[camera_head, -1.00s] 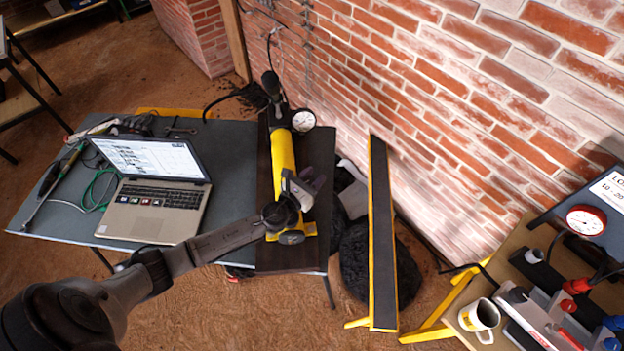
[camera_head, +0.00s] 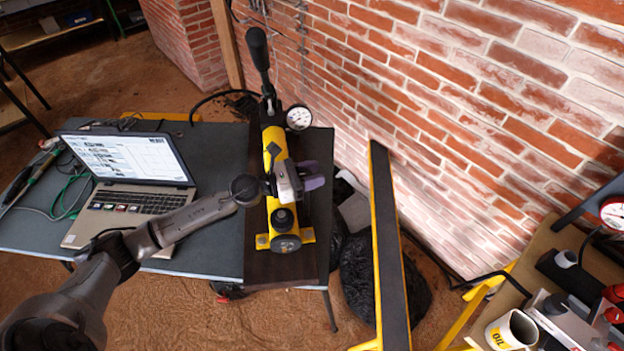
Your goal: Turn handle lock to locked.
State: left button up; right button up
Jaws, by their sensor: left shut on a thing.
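The yellow hand pump (camera_head: 284,215) lies on a dark board on the table, with a round gauge (camera_head: 298,117) near its far end. Its black pump handle (camera_head: 258,50) sticks up past the gauge. A small dark piece (camera_head: 273,152) lies on top of the yellow cylinder; I cannot tell if it is the handle lock. My left gripper (camera_head: 309,178) reaches in from the left, over the near half of the pump. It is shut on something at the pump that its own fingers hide. My right gripper is out of view.
An open laptop (camera_head: 130,175) stands on the table left of the pump, close to my left arm. A brick wall (camera_head: 450,120) rises behind. A yellow-edged black beam (camera_head: 388,240) stands to the right. A bench at the right holds an OIL mug (camera_head: 511,331).

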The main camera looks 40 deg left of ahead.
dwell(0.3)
pick_arm(q)
jog(key=o, duration=0.9)
jog(key=shift+s, duration=0.1)
jog(key=shift+s+a, duration=0.2)
jog(key=b+v, duration=0.2)
jog(key=v, duration=1.1)
jog(key=shift+a, duration=0.1)
